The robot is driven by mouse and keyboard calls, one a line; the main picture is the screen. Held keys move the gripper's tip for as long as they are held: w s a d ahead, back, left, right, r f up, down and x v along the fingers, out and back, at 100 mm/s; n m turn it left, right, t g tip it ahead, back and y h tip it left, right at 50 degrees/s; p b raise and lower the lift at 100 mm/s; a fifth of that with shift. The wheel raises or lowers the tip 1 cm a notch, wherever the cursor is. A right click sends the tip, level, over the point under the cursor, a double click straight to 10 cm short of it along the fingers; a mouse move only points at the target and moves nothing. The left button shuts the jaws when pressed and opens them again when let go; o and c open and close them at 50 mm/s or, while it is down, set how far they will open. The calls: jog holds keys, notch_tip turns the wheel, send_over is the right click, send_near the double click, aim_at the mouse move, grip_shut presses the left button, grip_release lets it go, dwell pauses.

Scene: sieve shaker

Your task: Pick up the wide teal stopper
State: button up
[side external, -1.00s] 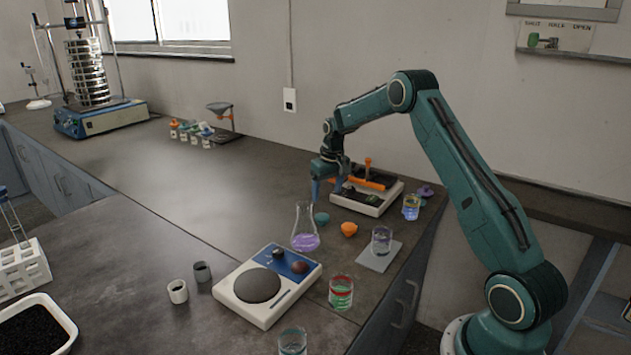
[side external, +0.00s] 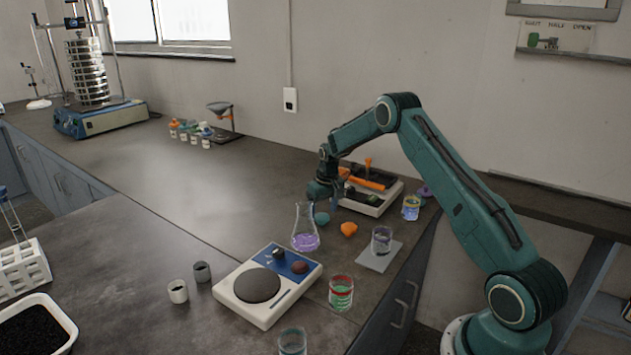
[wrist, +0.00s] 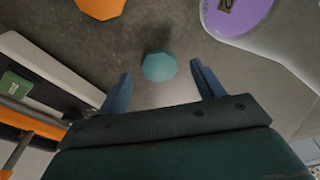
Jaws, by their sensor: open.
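The wide teal stopper (side external: 321,218) lies on the dark bench beside the flask of purple liquid. In the wrist view the teal stopper (wrist: 159,67) sits between and slightly beyond my fingertips, with a shadow around it. My gripper (side external: 323,203) is low over the bench, just above the stopper in the side view. Its two blue fingers show in the wrist view (wrist: 160,80), spread wide with nothing held between them. Whether the fingertips reach the bench is not clear.
The purple flask (side external: 305,238) stands close on the left. An orange stopper (side external: 348,229) lies to the right. A white-framed tray with orange parts (side external: 362,208) stands behind. A beaker on a grey plate (side external: 382,241) and a hotplate-like device (side external: 240,305) are nearer the front.

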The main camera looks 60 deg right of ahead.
aim_at(322, 216)
jog(key=shift+w+f, duration=0.1)
jog(key=shift+f, duration=0.75)
jog(key=c, duration=1.1)
jog(key=shift+o, duration=0.2)
jog(key=shift+r, duration=0.2)
notch_tip(322, 216, up, 20)
jog(key=shift+f, duration=0.15)
jog(key=s+a+f, duration=0.1)
jog(key=a, duration=1)
jog(key=shift+s+f, duration=0.2)
jog(key=shift+f, duration=0.05)
